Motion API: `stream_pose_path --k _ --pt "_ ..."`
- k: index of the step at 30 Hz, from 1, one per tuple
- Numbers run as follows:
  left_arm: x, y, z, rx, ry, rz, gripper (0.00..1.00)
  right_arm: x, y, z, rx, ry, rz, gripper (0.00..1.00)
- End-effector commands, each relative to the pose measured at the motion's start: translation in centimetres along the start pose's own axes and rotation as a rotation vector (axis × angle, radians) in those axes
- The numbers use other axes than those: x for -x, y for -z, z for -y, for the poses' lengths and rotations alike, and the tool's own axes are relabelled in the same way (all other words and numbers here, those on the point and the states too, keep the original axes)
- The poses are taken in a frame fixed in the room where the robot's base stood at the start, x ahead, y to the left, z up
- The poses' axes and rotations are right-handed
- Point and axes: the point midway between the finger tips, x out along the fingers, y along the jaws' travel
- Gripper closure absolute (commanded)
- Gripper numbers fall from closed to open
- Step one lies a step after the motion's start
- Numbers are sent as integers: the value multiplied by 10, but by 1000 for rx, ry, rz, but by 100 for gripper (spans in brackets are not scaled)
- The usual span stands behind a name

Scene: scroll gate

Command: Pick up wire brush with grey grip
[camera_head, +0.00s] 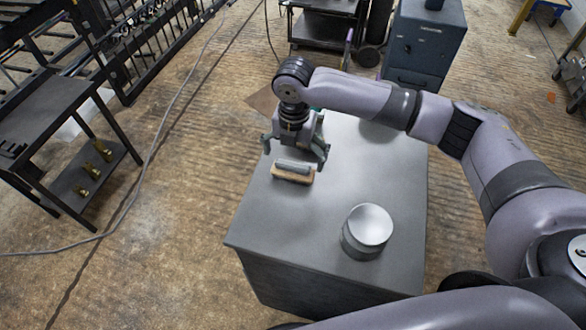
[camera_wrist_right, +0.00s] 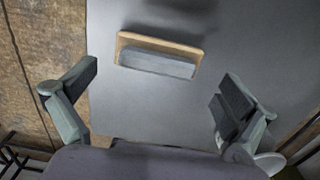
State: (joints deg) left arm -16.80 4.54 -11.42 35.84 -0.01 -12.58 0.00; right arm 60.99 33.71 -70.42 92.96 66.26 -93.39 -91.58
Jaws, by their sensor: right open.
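The wire brush with grey grip (camera_head: 293,171) lies on the grey table top (camera_head: 330,195), near its left edge. It has a tan wooden base and a grey bar on top. It also shows in the right wrist view (camera_wrist_right: 158,57), tilted slightly and beyond the fingertips. My right gripper (camera_head: 295,153) is above the table just behind the brush. In the right wrist view its fingers (camera_wrist_right: 163,92) are spread wide, with bare table between them and nothing held. My left gripper does not show in either view.
A round metal container (camera_head: 367,231) stands on the table in front and to the right of the brush. A dark shelf cart (camera_head: 65,135) with brass pieces is at the left. A blue-grey cabinet (camera_head: 425,45) stands behind. A cable (camera_head: 165,130) runs along the floor.

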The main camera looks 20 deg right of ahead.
Motion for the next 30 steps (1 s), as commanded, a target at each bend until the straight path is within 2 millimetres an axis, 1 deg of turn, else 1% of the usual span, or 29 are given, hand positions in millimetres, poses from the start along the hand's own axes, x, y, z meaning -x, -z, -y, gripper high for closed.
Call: stream_pose_path --k 1,5,6,9,12,18,30 --pt "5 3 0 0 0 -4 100 -5 1 0 0 3 -4 0" --pt "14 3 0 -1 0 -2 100 -25 1 -2 0 4 -4 0" --pt "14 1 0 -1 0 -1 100 -32 2 -1 0 5 -4 0" --pt "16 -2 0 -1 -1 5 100 -42 1 -1 0 3 -1 0" --pt "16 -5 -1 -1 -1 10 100 -47 1 -2 1 1 -1 0" --pt "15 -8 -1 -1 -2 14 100 -47 1 -2 1 1 0 1" --pt "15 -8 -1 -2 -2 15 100 -47 1 -2 1 1 0 27"
